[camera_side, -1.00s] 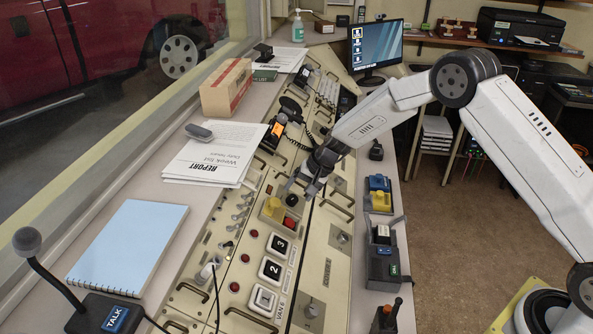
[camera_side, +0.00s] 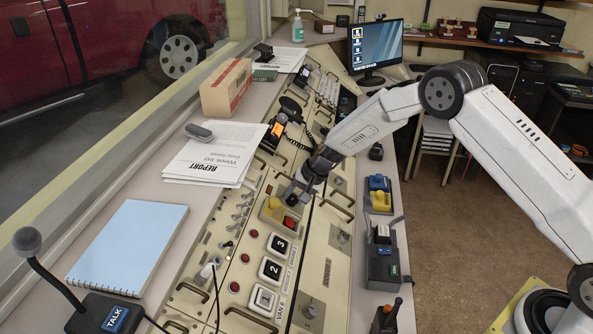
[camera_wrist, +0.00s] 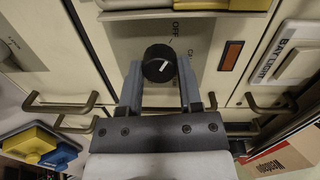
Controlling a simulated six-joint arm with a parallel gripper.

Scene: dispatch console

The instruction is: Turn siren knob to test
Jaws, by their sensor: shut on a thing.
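A round black knob (camera_wrist: 159,62) with a white pointer line sits on a beige panel in the wrist view. The line lies on its right-hand part. The print "OFF" shows above it; other print beside it is cut off by a finger, so I cannot read a test mark. My gripper (camera_wrist: 159,76) has one finger on each side of the knob and is shut on it. In the side view my gripper (camera_side: 295,194) is down at the console panel and hides the knob.
A yellow piece (camera_side: 272,207) and a red button (camera_side: 291,223) are close to my gripper. Metal handles (camera_wrist: 62,105) stick up on both sides. Numbered switches (camera_side: 270,269) lie nearer the camera. A cardboard box (camera_side: 226,87) and papers (camera_side: 214,152) lie on the ledge.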

